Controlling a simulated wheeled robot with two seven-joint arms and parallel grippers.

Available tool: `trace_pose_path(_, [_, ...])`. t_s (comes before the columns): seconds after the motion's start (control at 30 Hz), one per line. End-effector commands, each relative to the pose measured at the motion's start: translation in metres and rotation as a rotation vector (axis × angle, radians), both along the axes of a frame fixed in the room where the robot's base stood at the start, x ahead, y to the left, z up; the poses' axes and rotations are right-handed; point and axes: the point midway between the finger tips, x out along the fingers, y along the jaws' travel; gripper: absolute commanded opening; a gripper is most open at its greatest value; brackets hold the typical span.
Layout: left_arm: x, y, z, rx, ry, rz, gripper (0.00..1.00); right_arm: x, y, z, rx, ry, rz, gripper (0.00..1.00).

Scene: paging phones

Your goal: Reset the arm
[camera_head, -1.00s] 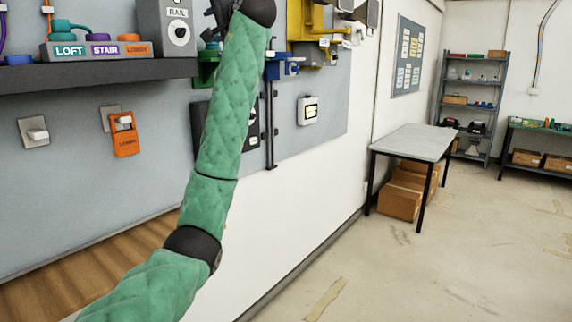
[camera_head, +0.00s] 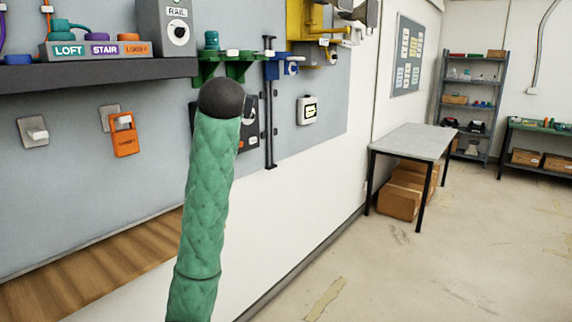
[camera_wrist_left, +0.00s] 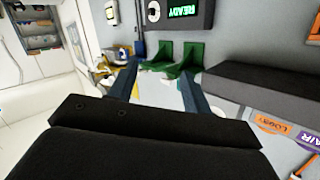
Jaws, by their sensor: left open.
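My left arm, in green quilted covering, rises from the bottom of the head view and ends in view at a dark round joint in front of the wall panel. Its gripper does not show there. In the left wrist view my left gripper (camera_wrist_left: 160,78) is open, with two dark fingers apart and nothing between them. Beyond the fingers are green brackets (camera_wrist_left: 182,60) on the wall and a dark shelf (camera_wrist_left: 262,88). My right gripper is not in view.
The dark shelf (camera_head: 100,74) holds a block labelled LOFT, STAIR and LOBBY (camera_head: 95,50) and a RAIL box (camera_head: 172,28). An orange handset (camera_head: 124,138) hangs below. A grey table (camera_head: 415,141) stands at right over cardboard boxes (camera_head: 399,200). The floor at right is clear.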

Motion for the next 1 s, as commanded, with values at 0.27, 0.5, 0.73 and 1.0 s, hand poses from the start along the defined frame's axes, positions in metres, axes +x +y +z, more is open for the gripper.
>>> trace_pose_path(0.27, [-0.02, -0.003, -0.123, -0.096, 0.12, -0.071, 0.49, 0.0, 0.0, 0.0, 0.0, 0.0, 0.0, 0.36])
trace_pose_path(0.5, [-0.048, -0.004, -0.222, -0.134, 0.231, -0.117, 0.49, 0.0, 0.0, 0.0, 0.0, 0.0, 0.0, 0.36])
trace_pose_path(0.73, [-0.085, -0.003, -0.313, -0.157, 0.345, -0.145, 0.49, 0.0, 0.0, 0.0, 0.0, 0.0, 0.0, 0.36])
trace_pose_path(1.0, [-0.139, 0.0, -0.414, -0.18, 0.484, -0.16, 0.49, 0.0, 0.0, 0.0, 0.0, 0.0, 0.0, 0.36])
